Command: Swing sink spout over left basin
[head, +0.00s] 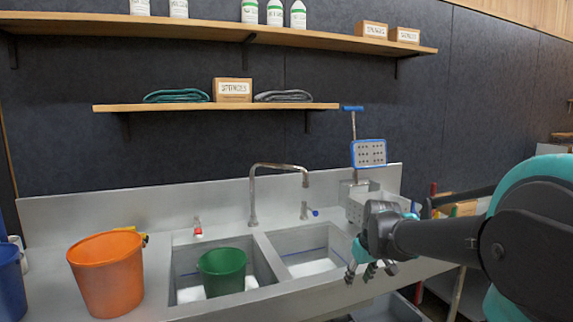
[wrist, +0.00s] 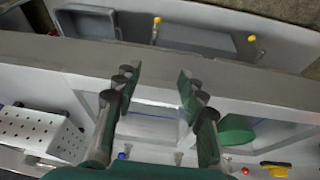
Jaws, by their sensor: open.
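The sink spout (head: 280,167) is a grey metal tube that rises behind the divider and bends to the right. Its outlet end hangs on the right-basin side. The left basin (head: 182,270) holds a green bucket (head: 222,272). The right basin (head: 310,250) holds no bucket. My gripper (head: 368,268) is open and empty, pointing down near the right basin's front right corner, apart from the spout. In the wrist view my open fingers (wrist: 158,84) frame the right basin (wrist: 150,125), with the green bucket (wrist: 236,130) to the right. I cannot make out the spout there.
A red-topped tap (head: 197,228) and a blue-handled tap (head: 308,211) stand behind the basins. An orange bucket (head: 108,273) is on the left counter. A shelf (head: 210,106) hangs above.

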